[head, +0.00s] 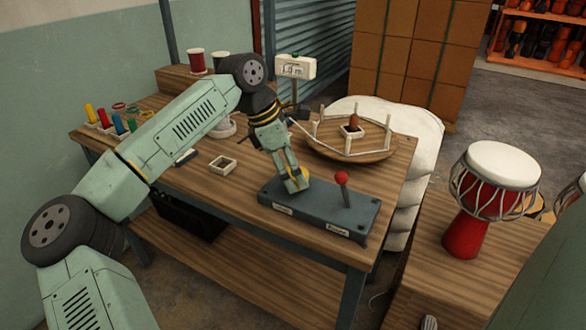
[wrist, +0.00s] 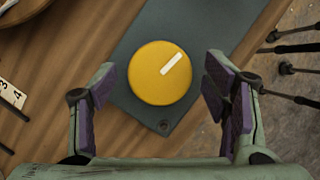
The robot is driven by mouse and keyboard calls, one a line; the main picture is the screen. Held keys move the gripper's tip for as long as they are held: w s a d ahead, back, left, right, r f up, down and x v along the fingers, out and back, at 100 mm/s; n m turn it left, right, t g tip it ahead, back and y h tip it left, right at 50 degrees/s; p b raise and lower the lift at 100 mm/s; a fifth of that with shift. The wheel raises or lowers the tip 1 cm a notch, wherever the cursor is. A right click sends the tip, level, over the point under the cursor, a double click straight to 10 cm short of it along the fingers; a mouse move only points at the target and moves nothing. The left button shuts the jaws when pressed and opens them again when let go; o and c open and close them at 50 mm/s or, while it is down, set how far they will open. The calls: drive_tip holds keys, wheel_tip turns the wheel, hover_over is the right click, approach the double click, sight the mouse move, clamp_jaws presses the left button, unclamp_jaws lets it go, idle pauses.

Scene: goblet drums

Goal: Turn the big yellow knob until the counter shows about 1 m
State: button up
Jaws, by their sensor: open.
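The big yellow knob (wrist: 160,73) sits on the left end of a dark grey-blue control box (head: 327,211). In the wrist view its white pointer line slants to the upper right. My gripper (wrist: 155,88) is open, with a finger on each side of the knob and a gap on both sides. In the head view my gripper (head: 291,178) is over the knob and hides most of it. The counter (head: 295,68) stands on a post behind and appears to read 1.0 m. A red-tipped lever (head: 342,178) stands on the right of the box.
A round wooden turntable (head: 345,146) with white posts and rope is behind the box. Spools (head: 195,62) stand at the back left of the wooden table (head: 230,190). A red goblet drum (head: 480,200) stands on a block to the right.

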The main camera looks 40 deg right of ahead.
drive_tip(key=v, duration=1.2)
drive_tip(key=shift+d, duration=0.1)
